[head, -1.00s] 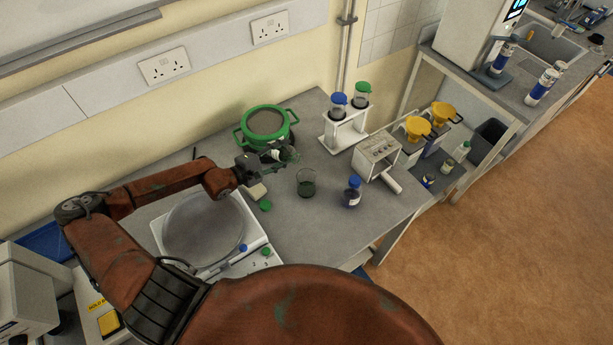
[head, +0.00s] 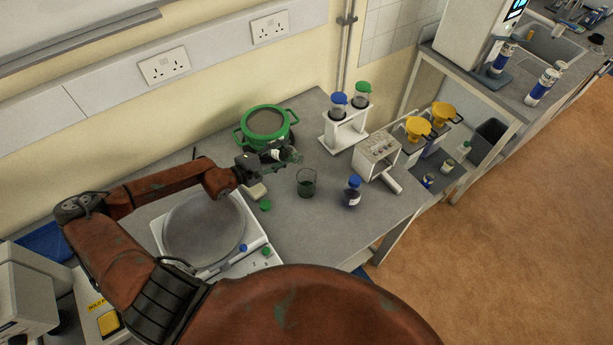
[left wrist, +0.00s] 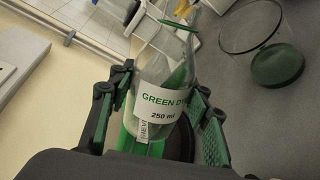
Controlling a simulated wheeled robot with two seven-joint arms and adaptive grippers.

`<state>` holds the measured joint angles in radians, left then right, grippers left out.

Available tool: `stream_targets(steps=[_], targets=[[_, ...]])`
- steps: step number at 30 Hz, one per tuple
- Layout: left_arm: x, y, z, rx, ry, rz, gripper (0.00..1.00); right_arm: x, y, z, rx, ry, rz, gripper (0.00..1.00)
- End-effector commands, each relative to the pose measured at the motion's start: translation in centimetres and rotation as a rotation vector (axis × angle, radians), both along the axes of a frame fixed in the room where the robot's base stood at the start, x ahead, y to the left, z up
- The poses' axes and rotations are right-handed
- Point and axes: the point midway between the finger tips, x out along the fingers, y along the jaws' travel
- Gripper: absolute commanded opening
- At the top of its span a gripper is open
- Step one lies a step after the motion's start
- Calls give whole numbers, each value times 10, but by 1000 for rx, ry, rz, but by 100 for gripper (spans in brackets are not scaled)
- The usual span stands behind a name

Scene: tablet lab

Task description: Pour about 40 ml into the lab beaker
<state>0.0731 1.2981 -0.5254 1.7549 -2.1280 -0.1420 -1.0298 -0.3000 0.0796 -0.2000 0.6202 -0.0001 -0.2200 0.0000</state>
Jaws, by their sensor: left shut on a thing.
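My left gripper (head: 270,156) is shut on a clear bottle (head: 290,156), tilted over, its neck pointing right in the head view. In the left wrist view the bottle (left wrist: 165,90) has a white label reading green dye, 250 ml, and a green ring at its neck; green liquid shows inside. The glass lab beaker (head: 306,184) stands on the bench just below and right of the bottle's neck, apart from it. The beaker (left wrist: 268,50) holds some green liquid; its exact level cannot be read. My right gripper is not in view.
A green cap (head: 265,205) lies left of the beaker. A blue-capped bottle (head: 352,192) stands to its right. A green-rimmed round container (head: 241,134) is behind the gripper. A balance (head: 254,235), a white stand (head: 344,132) and a white instrument (head: 376,157) flank the area.

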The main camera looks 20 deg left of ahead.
Motion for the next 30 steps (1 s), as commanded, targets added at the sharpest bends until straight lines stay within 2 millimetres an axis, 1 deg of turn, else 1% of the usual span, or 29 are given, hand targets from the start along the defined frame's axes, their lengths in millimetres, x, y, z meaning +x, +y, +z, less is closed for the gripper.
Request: stream_targets(steps=[5,8,22,30], targets=[[1,-1,5,-51,12,1,10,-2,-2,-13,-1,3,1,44],[1,-3,10,-101,28,1,10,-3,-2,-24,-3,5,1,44],[-2,-16,12,-320,93,2,10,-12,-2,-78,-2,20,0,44],[-4,-24,15,-483,142,-3,10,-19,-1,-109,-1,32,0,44]])
